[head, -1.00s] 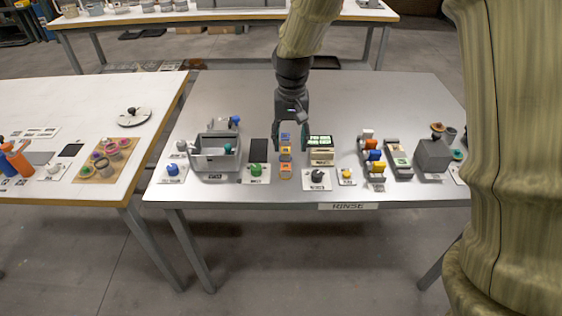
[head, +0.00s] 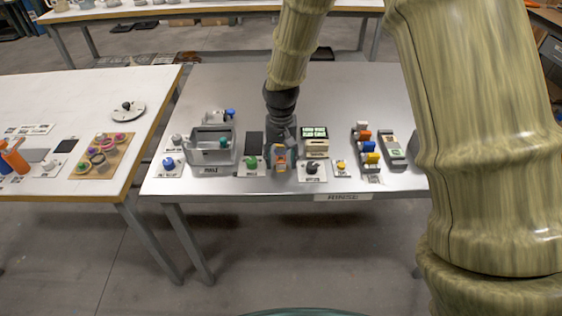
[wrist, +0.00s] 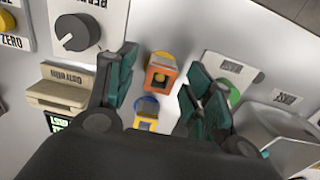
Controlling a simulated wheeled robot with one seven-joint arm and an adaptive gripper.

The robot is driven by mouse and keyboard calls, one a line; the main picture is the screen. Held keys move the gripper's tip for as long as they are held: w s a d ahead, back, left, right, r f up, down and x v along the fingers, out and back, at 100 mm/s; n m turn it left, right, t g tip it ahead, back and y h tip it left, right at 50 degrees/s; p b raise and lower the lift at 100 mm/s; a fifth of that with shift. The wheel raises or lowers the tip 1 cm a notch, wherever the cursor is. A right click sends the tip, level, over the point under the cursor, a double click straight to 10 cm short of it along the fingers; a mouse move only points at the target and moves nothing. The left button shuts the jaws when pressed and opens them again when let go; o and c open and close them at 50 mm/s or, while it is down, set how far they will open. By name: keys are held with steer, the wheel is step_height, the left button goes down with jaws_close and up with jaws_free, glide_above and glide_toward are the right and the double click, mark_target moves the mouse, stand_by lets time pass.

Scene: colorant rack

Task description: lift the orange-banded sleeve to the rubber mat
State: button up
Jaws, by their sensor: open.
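The orange-banded sleeve (wrist: 161,76) is a small block with an orange square rim, in the upper middle of the wrist view, with a yellow round part at its far end. In the head view its orange face (head: 281,168) shows at the front of the table. My gripper (wrist: 163,62) is open, one dark green finger on each side of the sleeve; I cannot tell whether either touches it. A blue and yellow block (wrist: 146,112) sits nearer the palm. A dark flat rectangle, apparently the rubber mat (head: 254,143), lies left of my gripper in the head view.
A grey bin (head: 212,158) and a green knob (head: 251,162) are on the left. A black dial (head: 312,168) and a cream box with a lit green display (head: 315,146) are close on the right. The rear of the metal table is bare.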

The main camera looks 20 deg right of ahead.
steer(key=shift+f, duration=0.45)
steer(key=c, duration=0.9)
steer(key=shift+o, duration=0.2)
steer(key=shift+r, duration=0.15)
